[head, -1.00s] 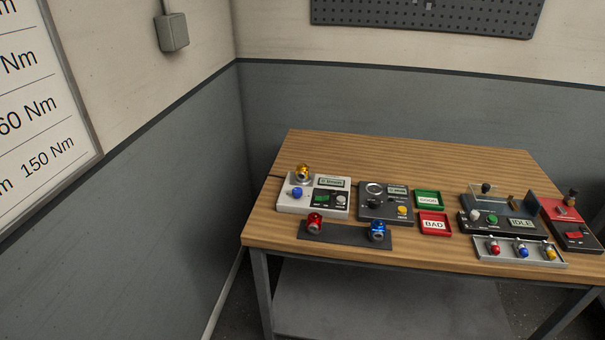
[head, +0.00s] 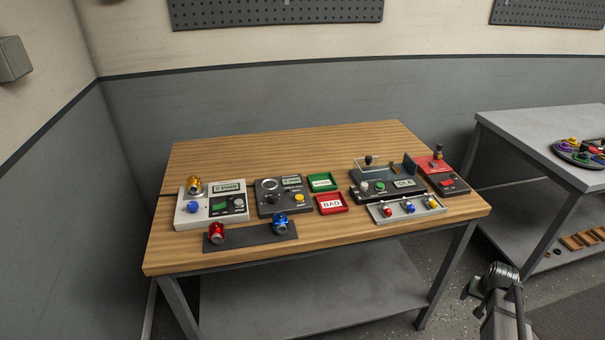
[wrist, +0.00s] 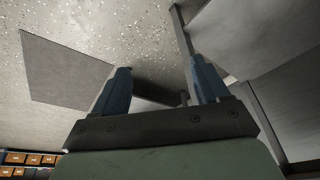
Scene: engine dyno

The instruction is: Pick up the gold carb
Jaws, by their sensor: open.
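The gold carb (head: 194,185) sits on the back left part of the light grey device (head: 190,218), at the left of the wooden table. A red carb (head: 217,233) and a blue carb (head: 281,224) stand on a dark strip in front of it. My gripper shows in the wrist view (wrist: 160,88) with two blue fingers apart and nothing between them; it faces the floor and table legs. In the head view my arm is at the lower right, off the table and far from the gold carb.
The wooden table (head: 260,148) also holds a dark device (head: 268,207), a green tray (head: 322,182), a red BAD tray (head: 332,204), a dark IDLE device (head: 372,190) and a grey rack (head: 378,217) with small coloured parts. A grey table (head: 520,128) stands at the right.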

